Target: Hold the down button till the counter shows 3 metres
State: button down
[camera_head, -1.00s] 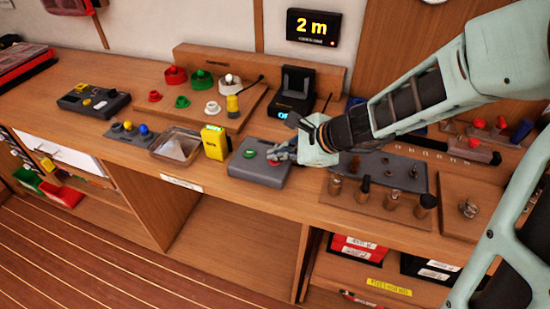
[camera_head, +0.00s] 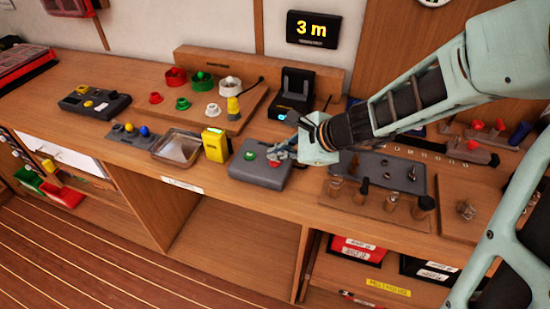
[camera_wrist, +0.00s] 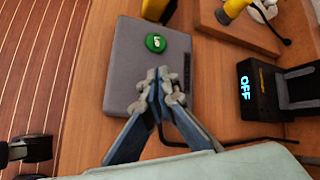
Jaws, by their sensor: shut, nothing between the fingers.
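The counter display (camera_head: 313,30) on the wall reads "3 m" in yellow. A grey control box (camera_head: 262,172) lies on the bench, with a green button (camera_head: 250,155) at left and a red button (camera_head: 274,162) at right, partly covered by my gripper. My gripper (camera_head: 279,153) is shut and empty, its tips at the red button. In the wrist view the closed fingertips (camera_wrist: 160,86) are over the grey box (camera_wrist: 128,70) and hide the red button; the green button (camera_wrist: 155,43) shows clear of them. I cannot tell whether the tips touch or press the red button.
A yellow device (camera_head: 215,145) stands close left of the box. Behind is a black charger-like unit (camera_head: 294,92), whose screen reads "OFF" in the wrist view (camera_wrist: 246,88). A plate with several upright pegs (camera_head: 380,200) is close on the right.

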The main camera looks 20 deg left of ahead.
aim_at(277, 162)
jog(key=shift+r, duration=0.3)
notch_tip(277, 162, up, 5)
jog(key=p, duration=0.4)
jog(key=shift+w, duration=0.1)
dwell(1.2)
